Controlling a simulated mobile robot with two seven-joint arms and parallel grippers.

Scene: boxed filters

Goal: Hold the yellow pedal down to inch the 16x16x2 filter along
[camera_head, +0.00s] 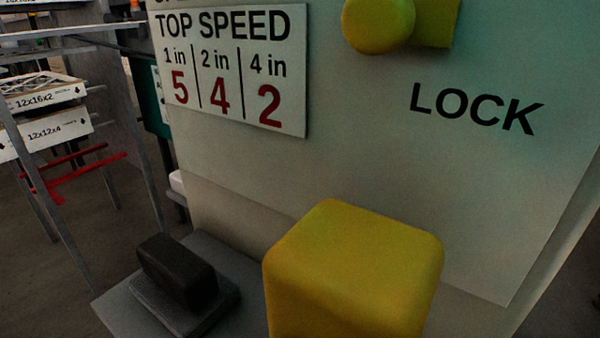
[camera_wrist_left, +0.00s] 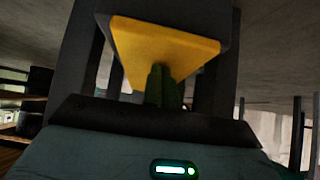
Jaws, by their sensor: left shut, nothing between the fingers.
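In the left wrist view a yellow, wedge-shaped face (camera_wrist_left: 180,45), which looks like the yellow pedal, sits under a dark grey housing. My left gripper (camera_wrist_left: 162,70) is shut and empty, its fingertips overlapping the lower part of the yellow face. I cannot tell whether they touch it. In the head view a large yellow block (camera_head: 355,270) with rounded edges stands in front of the pale machine panel, cut off at the bottom edge. I cannot tell whether it is the same part. Neither gripper shows in the head view. No 16x16x2 label is in sight.
The panel carries a TOP SPEED sign (camera_head: 235,70), the word LOCK and a yellow knob (camera_head: 378,24). A black block (camera_head: 178,272) sits on a grey base at lower left. Boxes marked 12x16x2 (camera_head: 40,98) and 12x12x4 (camera_head: 45,134) are on a rack at far left.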

